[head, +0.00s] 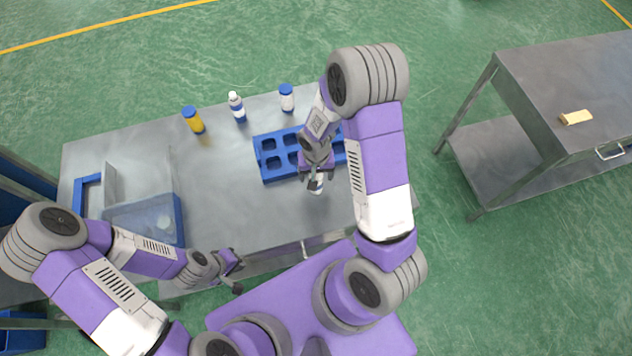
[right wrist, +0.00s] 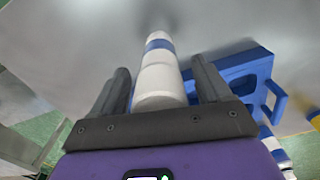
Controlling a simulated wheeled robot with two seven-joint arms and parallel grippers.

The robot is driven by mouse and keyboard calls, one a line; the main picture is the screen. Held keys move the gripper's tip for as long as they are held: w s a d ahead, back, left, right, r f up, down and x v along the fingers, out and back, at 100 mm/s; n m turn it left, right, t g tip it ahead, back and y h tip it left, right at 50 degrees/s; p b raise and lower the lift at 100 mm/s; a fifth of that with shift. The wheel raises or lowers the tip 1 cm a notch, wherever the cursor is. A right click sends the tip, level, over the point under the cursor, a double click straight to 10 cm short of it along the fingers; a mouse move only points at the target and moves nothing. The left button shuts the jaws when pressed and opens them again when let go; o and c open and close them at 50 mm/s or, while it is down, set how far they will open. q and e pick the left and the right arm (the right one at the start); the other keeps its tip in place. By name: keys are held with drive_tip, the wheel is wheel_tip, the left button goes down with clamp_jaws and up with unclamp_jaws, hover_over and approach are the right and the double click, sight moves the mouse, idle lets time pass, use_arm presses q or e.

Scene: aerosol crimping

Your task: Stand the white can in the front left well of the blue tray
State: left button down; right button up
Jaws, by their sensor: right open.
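The white can (head: 316,187), with a blue band, stands on the table just in front of the blue tray (head: 279,176). My right gripper (head: 317,178) is at the can and partly covers it in the head view. In the right wrist view the can (right wrist: 160,75) is between the open fingers, with a gap visible on the right side. The blue tray (right wrist: 242,68) also shows there, to the right of the can. In the head view the tray's left wells look empty; my right arm hides part of its right side. My left gripper (head: 238,270) is open and empty at the table's front edge.
A clear-topped blue bin (head: 145,215) is at the left. The table between bin and tray is clear.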

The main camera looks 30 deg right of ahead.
clamp_jaws()
idle(0.3)
drive_tip(key=shift+r, duration=0.15)
